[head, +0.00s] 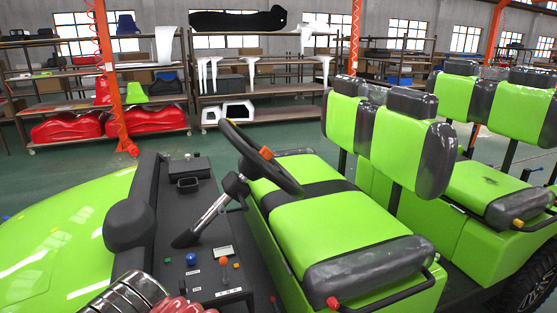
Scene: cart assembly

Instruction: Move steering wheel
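The black steering wheel (246,149) is in the middle of the head view, tilted, with an orange mark on its rim. It sits at the top of a slanted steering column (208,218) with a silver shaft, rising from the dark dashboard (150,200) of a green cart. The wheel partly covers the front green seat (330,225) behind it. My gripper's fingers are not seen. A ribbed grey part and a red part cut off at the bottom edge may belong to my arm, but I cannot tell.
The dashboard panel holds a blue knob (191,259), an orange-topped lever (223,262) and a small display. Green seat backs (396,148) stand to the right. Shelves with loose parts (95,105) line the back wall. Orange posts (110,80) stand before the shelves. Green floor lies between cart and shelves.

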